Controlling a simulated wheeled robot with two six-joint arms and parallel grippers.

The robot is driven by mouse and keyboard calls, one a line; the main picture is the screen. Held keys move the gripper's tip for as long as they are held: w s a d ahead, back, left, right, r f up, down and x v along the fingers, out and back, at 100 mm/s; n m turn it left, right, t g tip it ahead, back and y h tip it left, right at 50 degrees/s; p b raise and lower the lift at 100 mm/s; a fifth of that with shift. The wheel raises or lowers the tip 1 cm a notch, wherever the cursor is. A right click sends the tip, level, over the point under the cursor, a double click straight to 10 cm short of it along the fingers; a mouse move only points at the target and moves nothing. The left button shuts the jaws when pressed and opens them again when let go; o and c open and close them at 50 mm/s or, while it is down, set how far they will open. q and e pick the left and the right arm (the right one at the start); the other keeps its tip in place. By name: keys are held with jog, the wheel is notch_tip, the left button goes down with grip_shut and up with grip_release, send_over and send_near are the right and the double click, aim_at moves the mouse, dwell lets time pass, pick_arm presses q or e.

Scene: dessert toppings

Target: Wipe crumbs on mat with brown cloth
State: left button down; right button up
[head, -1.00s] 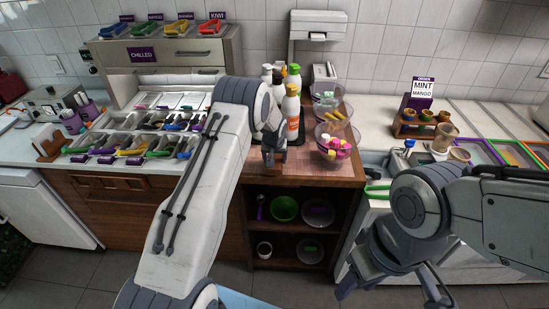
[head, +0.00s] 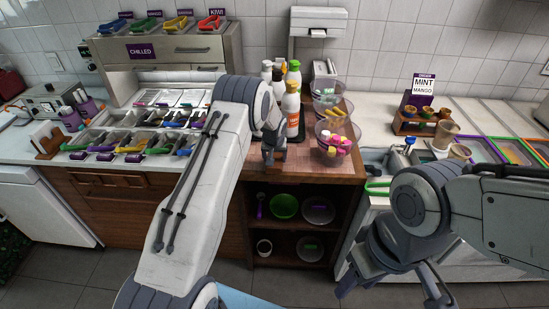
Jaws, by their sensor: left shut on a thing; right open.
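My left gripper (head: 273,157) is low over the wooden counter (head: 335,172), just in front of the bottles. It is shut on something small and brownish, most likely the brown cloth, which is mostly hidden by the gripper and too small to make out. A dark mat (head: 301,133) shows under and beside the bottles, right behind the gripper. I cannot make out any crumbs at this size. My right gripper (head: 392,284) is open and empty, low at the right, in front of the cabinets and clear of the counter.
Several bottles (head: 291,110) stand close behind my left gripper. Clear bowls of toppings (head: 334,150) stand just to its right. Topping trays with scoops (head: 140,133) lie to the left. A sink (head: 374,160) and a cup rack (head: 413,127) are at the right.

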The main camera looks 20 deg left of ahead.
pick_arm(q)
jog(key=shift+f+b, duration=0.35)
jog(key=shift+f, duration=0.1)
